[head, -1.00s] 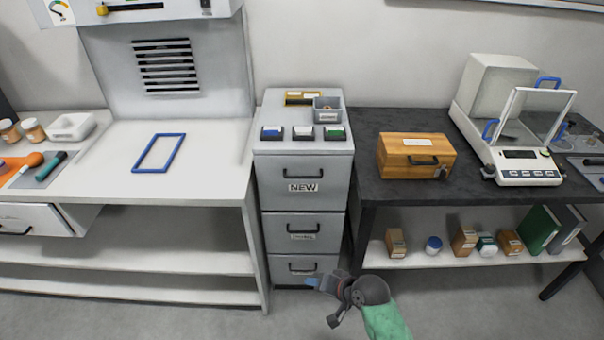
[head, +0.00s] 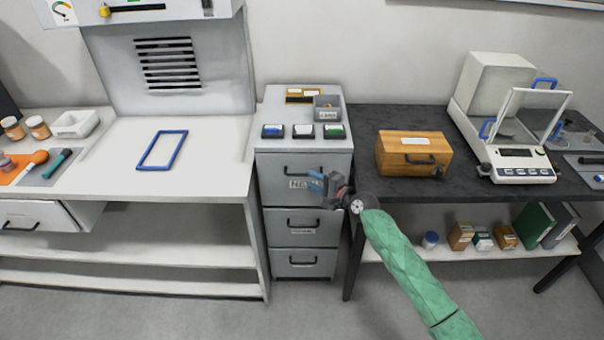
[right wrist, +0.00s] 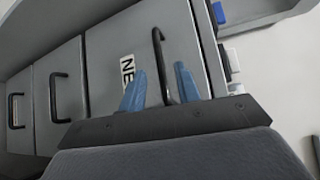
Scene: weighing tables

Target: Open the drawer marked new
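The drawer marked NEW (head: 278,182) is the top drawer of a grey three-drawer cabinet and is shut. Its dark bar handle (head: 298,171) shows in the head view, with the label partly hidden by my right gripper. My right gripper (head: 318,182) is in front of this drawer. In the right wrist view, its two blue fingers (right wrist: 160,85) are apart, and the drawer's handle (right wrist: 160,60) appears between them, with the label (right wrist: 128,70) beside it. I cannot tell if the fingers touch the handle. My left gripper is not in view.
Two lower drawers (head: 280,225) are shut below. Small boxes and a grey bin (head: 327,112) sit on the cabinet top. A white table (head: 215,180) stands at left; a dark table (head: 370,190) with a wooden box (head: 413,153) and a balance (head: 525,165) stands at right.

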